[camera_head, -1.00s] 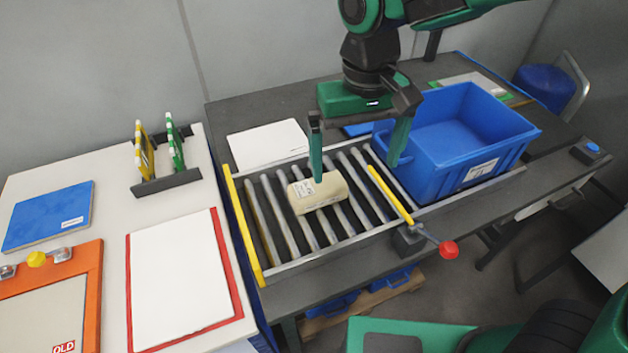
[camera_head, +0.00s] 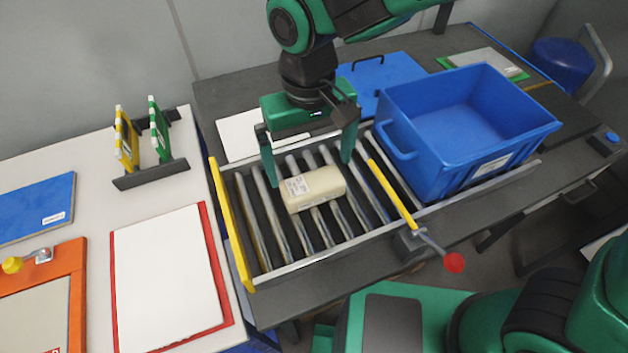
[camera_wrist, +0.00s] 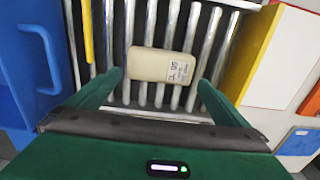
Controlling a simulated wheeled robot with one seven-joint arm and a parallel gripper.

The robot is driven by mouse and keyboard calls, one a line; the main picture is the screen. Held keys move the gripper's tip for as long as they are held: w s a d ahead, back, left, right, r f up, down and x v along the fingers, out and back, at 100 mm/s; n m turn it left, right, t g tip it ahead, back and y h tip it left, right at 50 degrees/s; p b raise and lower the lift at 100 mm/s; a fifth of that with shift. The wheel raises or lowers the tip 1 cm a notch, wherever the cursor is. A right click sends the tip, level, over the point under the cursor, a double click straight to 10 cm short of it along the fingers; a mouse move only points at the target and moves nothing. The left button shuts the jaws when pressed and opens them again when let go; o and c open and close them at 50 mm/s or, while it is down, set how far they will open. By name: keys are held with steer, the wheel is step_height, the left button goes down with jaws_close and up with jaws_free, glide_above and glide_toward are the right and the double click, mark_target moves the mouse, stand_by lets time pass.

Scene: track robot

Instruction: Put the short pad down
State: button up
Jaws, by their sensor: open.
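The short pad is a cream block (camera_head: 315,190) with a written label, lying on the roller conveyor (camera_head: 268,240). It also shows in the wrist view (camera_wrist: 160,64), lying across the rollers with its label toward the right. My gripper (camera_head: 312,172) is open, its green fingers spread wide at the back of the pad. In the wrist view the fingertips (camera_wrist: 160,78) are at either end of the pad, with the pad just beyond them. I cannot tell whether a finger touches it.
A blue crate (camera_head: 470,130) stands at the conveyor's right end. A yellow bar (camera_head: 392,195) with a red knob (camera_head: 454,263) crosses the rollers before it. A yellow rail (camera_head: 228,225) edges the left end. Free rollers lie around the pad.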

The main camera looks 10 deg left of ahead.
mark_target(312, 180)
steer(key=shift+s+d+f, duration=0.15)
steer(key=shift+f, duration=1.3)
steer(key=shift+s+d+f, duration=0.1)
steer(key=shift+s+f, duration=0.05)
steer(key=shift+f, duration=1.25)
steer(key=shift+c, duration=0.6)
steer(key=c, duration=0.7)
steer(key=shift+r, duration=0.1)
